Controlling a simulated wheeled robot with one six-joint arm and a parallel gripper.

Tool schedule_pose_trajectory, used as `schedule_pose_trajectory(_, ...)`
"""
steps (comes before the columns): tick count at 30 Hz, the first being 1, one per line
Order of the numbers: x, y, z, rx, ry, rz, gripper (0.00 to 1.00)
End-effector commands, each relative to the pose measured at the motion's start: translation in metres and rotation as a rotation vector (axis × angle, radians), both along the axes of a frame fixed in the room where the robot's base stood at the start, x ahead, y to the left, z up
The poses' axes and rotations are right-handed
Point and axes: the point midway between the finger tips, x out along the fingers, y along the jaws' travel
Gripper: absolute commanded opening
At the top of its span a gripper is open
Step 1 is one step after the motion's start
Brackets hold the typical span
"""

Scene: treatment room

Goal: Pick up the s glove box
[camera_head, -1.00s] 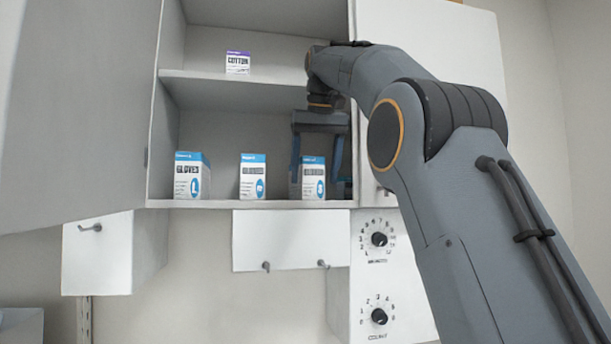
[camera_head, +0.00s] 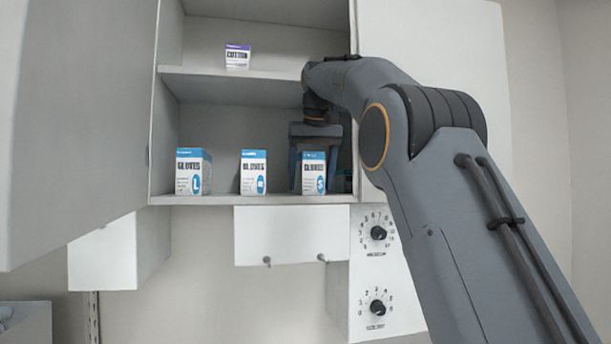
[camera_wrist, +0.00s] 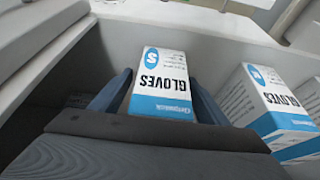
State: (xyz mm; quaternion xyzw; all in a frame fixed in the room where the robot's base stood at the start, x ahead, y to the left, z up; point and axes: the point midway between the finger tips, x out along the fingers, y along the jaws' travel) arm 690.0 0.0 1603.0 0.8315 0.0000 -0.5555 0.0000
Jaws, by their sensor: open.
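The S glove box (camera_head: 313,173) is white and blue with an "S" badge. It stands upright at the right of the open cabinet's lower shelf (camera_head: 240,200). In the wrist view the S glove box (camera_wrist: 160,84) lies between the two blue fingers. My gripper (camera_head: 308,175) is open and lowered around the box from behind and above. It also shows in the wrist view (camera_wrist: 155,95), with a finger on each side of the box. I cannot tell whether the fingers touch it. The lower part of the fingers is partly hidden behind the box in the head view.
The M-position glove box (camera_head: 253,173) stands left of the S box and shows close beside my finger in the wrist view (camera_wrist: 270,105). The L glove box (camera_head: 190,173) stands farther left. A cotton box (camera_head: 237,57) is on the upper shelf. The open cabinet door (camera_head: 75,120) is at left.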

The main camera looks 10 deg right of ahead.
Motion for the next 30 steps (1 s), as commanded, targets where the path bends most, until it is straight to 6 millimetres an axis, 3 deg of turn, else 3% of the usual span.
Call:
schedule_pose_trajectory(4,0.0000,0.0000,0.0000,0.000,0.000,0.000,0.65)
schedule_pose_trajectory(13,0.0000,-0.0001,0.0001,0.000,0.000,0.000,0.15)
schedule_pose_trajectory(30,0.0001,0.0000,0.0055,0.000,-0.003,0.000,0.14)
